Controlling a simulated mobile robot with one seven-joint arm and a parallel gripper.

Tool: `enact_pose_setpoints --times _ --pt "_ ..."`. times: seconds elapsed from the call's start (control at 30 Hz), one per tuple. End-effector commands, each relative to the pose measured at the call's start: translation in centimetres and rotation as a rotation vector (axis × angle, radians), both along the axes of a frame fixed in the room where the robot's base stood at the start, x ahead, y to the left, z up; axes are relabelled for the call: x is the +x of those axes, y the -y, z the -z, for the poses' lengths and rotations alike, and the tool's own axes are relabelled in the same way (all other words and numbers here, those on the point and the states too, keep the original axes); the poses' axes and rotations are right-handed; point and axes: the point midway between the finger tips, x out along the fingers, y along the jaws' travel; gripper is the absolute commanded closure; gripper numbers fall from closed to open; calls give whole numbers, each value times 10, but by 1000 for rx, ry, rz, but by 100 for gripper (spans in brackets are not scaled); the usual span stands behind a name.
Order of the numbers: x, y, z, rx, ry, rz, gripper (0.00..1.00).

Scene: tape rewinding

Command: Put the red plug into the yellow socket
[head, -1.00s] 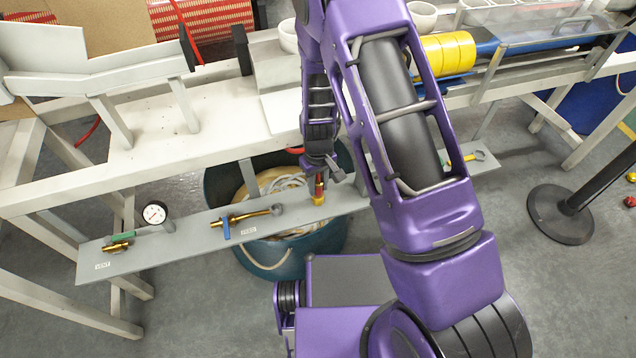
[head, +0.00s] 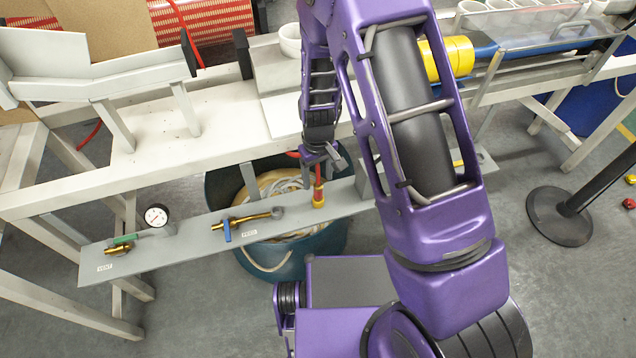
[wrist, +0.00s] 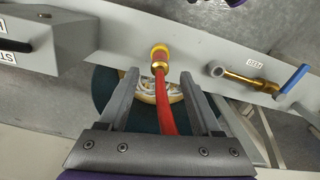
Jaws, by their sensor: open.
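The yellow socket (head: 318,203) sits on the grey rail, and it shows at the top centre of the wrist view (wrist: 159,50). The red plug (head: 318,181) stands upright at the socket with its lower end in or against it; how deep I cannot tell. A red hose (wrist: 172,115) runs from the plug back between my fingers. My gripper (head: 318,158) is open just above the plug. In the wrist view its two fingers (wrist: 159,76) stand apart on either side of the hose, touching neither side.
A valve with a blue handle (head: 226,229) and a gauge (head: 156,215) are on the rail (head: 180,244) to the left. A blue bucket (head: 275,258) stands below the rail. The white bench (head: 100,175) lies behind it.

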Motion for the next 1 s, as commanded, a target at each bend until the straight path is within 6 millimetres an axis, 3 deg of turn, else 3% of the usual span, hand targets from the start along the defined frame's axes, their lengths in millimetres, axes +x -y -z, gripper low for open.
enact_pose_setpoints --times 0.03,0.2,0.43,0.63,1.0 --pt "1 0 -18 1 5 0 35" --pt "1 0 -60 1 4 0 35" --pt "0 0 -104 0 3 0 35" --pt "0 0 -120 0 0 1 35" --pt "0 0 -122 0 -1 1 35"
